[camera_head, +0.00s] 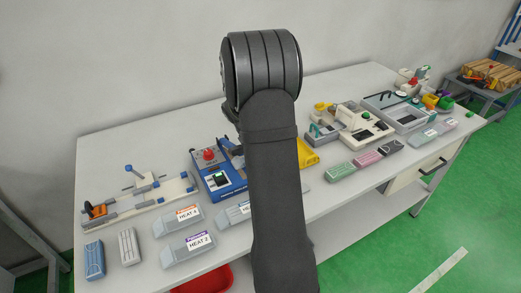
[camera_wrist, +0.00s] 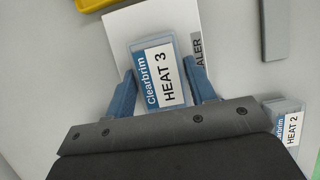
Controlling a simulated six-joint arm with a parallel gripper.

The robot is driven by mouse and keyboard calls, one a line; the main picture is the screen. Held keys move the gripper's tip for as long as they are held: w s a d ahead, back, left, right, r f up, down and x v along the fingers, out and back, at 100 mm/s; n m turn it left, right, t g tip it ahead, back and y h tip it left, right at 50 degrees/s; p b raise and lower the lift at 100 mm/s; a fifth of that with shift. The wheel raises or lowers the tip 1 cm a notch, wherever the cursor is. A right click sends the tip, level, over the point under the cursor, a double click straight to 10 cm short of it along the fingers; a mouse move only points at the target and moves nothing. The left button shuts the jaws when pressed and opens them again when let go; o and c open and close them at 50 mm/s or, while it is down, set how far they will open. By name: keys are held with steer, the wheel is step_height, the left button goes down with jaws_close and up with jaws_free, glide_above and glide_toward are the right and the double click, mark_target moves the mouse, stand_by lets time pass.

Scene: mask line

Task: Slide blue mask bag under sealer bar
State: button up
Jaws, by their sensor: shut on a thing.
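In the wrist view my gripper (camera_wrist: 165,88) is shut on a small clear-and-blue bag (camera_wrist: 158,70) with a white label reading "Clearbrim HEAT 3". One blue finger is on each side of it. A white plate (camera_wrist: 120,28) lies behind the bag, with a grey strip ending in "ALER" partly hidden by it. In the head view my arm covers the gripper and the held bag. A blue machine (camera_head: 212,184) with a red button and small green screen stands left of my arm, partly hidden by it. I cannot make out the sealer bar clearly.
Bags marked HEAT 4 (camera_head: 178,220) and HEAT 2 (camera_head: 188,250) lie at the table front. A blue pack (camera_head: 94,260) and a grey pack (camera_head: 130,246) lie left. A long fixture (camera_head: 140,200) stands behind them. Cream machines (camera_head: 365,130) and several packs stand right.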

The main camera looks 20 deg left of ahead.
steer(key=shift+f, duration=0.1)
stand_by(0.3)
steer(key=o, duration=1)
steer(key=shift+o, duration=0.2)
steer(key=shift+r, duration=1)
steer(key=shift+r, duration=3.05)
steer(key=shift+f, duration=0.1)
steer(key=shift+f, duration=3.4)
